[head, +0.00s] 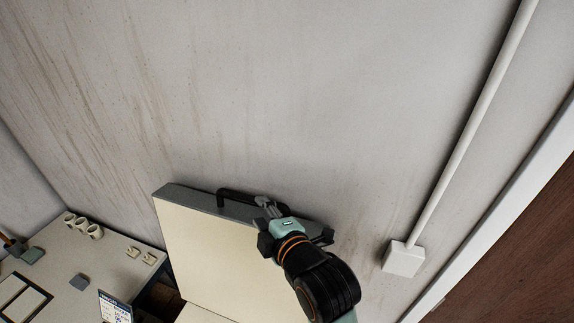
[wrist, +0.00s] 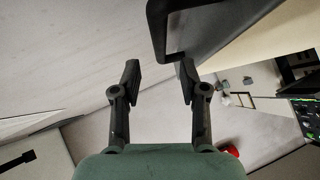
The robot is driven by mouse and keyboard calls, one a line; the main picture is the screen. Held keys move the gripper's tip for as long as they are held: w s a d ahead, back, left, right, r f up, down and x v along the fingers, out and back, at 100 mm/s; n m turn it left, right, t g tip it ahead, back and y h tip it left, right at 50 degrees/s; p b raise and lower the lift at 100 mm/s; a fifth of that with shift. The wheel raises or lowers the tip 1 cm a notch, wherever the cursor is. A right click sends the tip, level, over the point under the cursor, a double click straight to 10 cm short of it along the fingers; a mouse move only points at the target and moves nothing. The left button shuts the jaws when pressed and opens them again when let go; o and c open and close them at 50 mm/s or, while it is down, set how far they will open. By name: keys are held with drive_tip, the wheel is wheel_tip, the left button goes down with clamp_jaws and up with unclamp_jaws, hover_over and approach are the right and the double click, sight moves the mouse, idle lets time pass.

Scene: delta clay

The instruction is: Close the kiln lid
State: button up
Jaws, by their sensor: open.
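The kiln lid (head: 215,245) stands raised in the head view, its cream inner face toward the camera and its grey rim along the top. A black handle (head: 236,194) is fixed to that rim. My gripper (head: 267,204) is at the rim, just right of the handle, and hides part of the rim. In the wrist view, my gripper (wrist: 158,77) is open with nothing between its fingers. The handle (wrist: 158,40) is just ahead of the fingertips, close to the right one; I cannot tell whether they touch. The lid (wrist: 265,40) also shows at upper right there. The kiln body is mostly out of view.
A table (head: 60,262) at lower left bears several white cups (head: 82,226), small pale pieces (head: 140,254) and a printed card (head: 115,308). A stained wall (head: 300,90) rises behind the lid. A conduit box (head: 403,260) is on the wall right of my arm.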

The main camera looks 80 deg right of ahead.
sight(253, 201)
drive_tip(key=shift+s+d, duration=0.2)
drive_tip(key=shift+w+f, duration=0.1)
drive_tip(key=shift+w, duration=0.1)
drive_tip(key=x, duration=0.7)
drive_tip(key=shift+w+d, duration=0.1)
drive_tip(key=shift+w, duration=0.15)
clamp_jaws()
